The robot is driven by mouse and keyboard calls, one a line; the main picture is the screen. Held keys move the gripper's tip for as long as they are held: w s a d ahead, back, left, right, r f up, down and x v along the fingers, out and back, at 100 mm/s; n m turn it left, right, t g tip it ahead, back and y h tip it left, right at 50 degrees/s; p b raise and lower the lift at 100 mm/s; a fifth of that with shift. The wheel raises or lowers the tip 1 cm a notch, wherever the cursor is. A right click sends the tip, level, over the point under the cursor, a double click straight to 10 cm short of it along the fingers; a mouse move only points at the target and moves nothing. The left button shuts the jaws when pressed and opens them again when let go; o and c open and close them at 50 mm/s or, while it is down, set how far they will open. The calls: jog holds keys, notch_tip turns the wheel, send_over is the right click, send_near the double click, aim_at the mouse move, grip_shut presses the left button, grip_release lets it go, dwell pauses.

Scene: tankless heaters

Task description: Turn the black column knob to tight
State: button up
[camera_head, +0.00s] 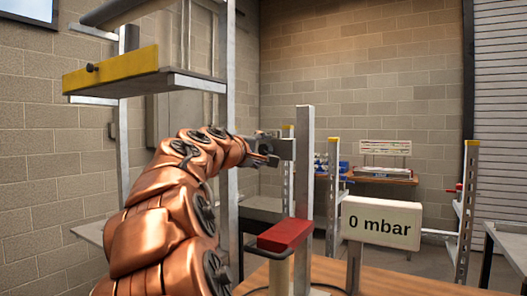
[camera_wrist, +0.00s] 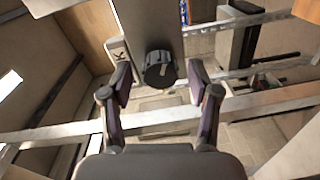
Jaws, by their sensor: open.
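The black knob (camera_wrist: 160,72) is a short ribbed cylinder on the grey column (camera_wrist: 150,25), in the upper middle of the wrist view. My gripper (camera_wrist: 160,80) is open, with one finger to the left and one to the right of the knob. Gaps show on both sides, so the fingers look apart from it. In the head view the column (camera_head: 304,180) stands upright right of centre. My gripper (camera_head: 268,151) reaches to its left side there. I cannot make out the knob clearly in that view. A sign (camera_head: 380,222) reads "0 mbar".
A red block (camera_head: 284,234) sits left of the column's lower part, above a wooden table (camera_head: 405,277). A yellow-edged shelf (camera_head: 110,72) with a small black knob hangs at upper left. A yellow-topped post (camera_head: 467,210) stands at right. Another table with equipment (camera_head: 385,176) is further back.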

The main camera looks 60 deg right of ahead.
jog(key=a, duration=1.1)
jog(key=shift+s+a+r, duration=0.15)
jog(key=shift+s+r, duration=0.1)
jog(key=shift+s, duration=0.1)
